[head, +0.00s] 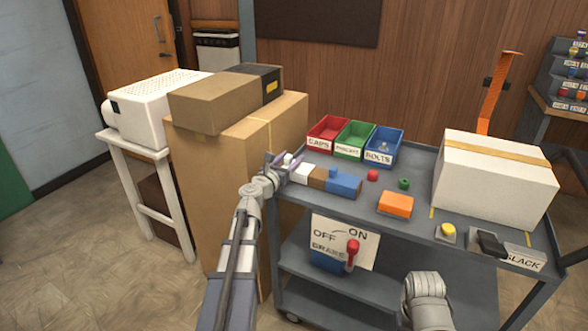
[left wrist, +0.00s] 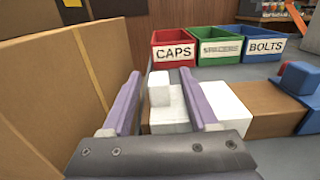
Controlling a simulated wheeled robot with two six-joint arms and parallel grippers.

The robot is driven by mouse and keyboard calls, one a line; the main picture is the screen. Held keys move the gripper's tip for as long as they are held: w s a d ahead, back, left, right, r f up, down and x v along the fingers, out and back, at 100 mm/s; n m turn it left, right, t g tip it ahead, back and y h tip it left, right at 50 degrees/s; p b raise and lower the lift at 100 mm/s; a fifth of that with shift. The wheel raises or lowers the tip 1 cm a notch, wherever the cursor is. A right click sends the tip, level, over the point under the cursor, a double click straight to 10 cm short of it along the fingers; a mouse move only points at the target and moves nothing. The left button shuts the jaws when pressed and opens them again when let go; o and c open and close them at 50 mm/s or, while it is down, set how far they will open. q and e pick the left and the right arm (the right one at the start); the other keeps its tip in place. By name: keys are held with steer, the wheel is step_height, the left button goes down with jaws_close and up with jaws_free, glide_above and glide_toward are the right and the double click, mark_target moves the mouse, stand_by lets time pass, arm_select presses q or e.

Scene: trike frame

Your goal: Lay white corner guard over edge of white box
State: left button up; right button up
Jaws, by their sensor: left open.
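A small stepped white piece, seemingly the white corner guard (left wrist: 170,105), lies on the cart's left end, between the spread purple fingers of my left gripper (left wrist: 160,80). It also shows in the head view (head: 288,159), partly behind the gripper (head: 280,166). My left gripper is open; whether a finger touches the piece I cannot tell. The white box (head: 494,184), with a tan tape strip along its top, stands at the cart's right side, well away from the gripper.
A white block (left wrist: 228,105), a brown block (left wrist: 262,106) and a blue one (head: 344,184) adjoin on the right. Red, green and blue bins (head: 384,148) stand behind. A tall carton (head: 225,190) borders the gripper's left. An orange block (head: 396,205) sits mid-cart (head: 400,226).

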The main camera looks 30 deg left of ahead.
arm_select(q)
steer(key=shift+w, duration=0.75)
steer(key=shift+c, duration=0.2)
jaws_close()
